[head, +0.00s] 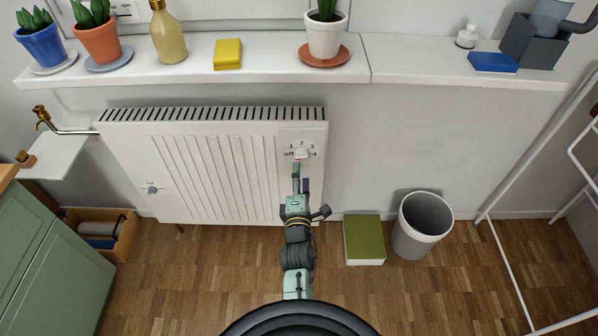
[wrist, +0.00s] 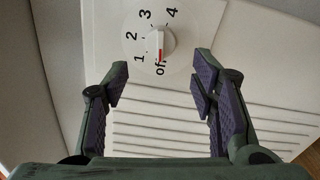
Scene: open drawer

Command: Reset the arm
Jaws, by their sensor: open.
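My arm reaches forward from the bottom middle of the head view toward a white radiator. My gripper (head: 301,182) is in front of the radiator's right end, just below a white dial knob (head: 301,153). In the wrist view my gripper (wrist: 160,85) is open, with its two purple-padded fingers spread wide and nothing between them. The knob (wrist: 159,43) sits above and between the fingertips, apart from them. Its red mark points down to "off"; the numbers 1 to 4 ring it.
The white radiator (head: 190,165) hangs under a window sill (head: 240,75) with several potted plants. A green box (head: 364,240) and a grey bin (head: 422,222) stand on the floor to the right. A green cabinet (head: 50,260) is at the left, a white rack (head: 510,170) at the right.

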